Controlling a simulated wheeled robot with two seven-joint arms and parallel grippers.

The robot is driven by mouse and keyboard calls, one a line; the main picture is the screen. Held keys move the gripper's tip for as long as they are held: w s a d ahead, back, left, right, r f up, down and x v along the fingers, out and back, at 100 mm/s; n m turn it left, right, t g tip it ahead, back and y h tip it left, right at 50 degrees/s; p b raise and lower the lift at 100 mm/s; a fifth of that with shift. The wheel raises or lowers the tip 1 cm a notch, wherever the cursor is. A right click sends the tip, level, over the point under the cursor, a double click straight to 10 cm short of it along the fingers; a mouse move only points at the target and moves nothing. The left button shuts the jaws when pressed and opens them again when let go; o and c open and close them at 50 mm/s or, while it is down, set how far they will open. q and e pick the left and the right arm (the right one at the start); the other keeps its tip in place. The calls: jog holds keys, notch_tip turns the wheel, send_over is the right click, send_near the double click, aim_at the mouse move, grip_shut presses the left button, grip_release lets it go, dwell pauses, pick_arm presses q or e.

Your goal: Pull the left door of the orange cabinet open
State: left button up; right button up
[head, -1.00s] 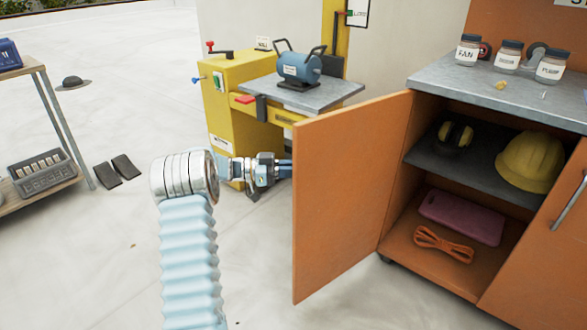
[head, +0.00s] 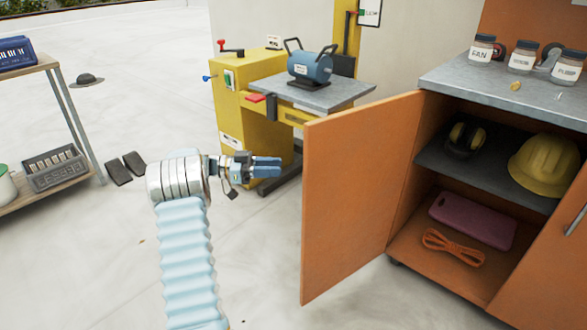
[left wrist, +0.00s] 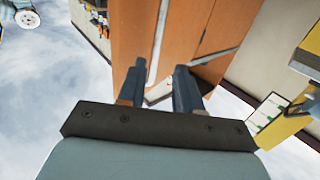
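The orange cabinet's left door (head: 355,190) stands wide open, swung out toward the left. Its outer face and handle are turned away from the head view. My left gripper (head: 280,166) is left of the door, apart from its free edge, with empty fingers. In the left wrist view the two dark fingers (left wrist: 158,78) are spread apart, with orange panels (left wrist: 185,30) and a pale metal bar (left wrist: 158,42) beyond them. My right gripper is not in view.
The open cabinet holds a yellow hard hat (head: 543,165), earmuffs (head: 463,138), a pink case (head: 472,220) and an orange cord (head: 452,247). A yellow machine stand (head: 240,115) is behind my gripper. A shelf rack (head: 75,120) stands at left.

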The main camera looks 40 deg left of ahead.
pick_arm(q)
jog(key=v, duration=0.4)
dwell(0.5)
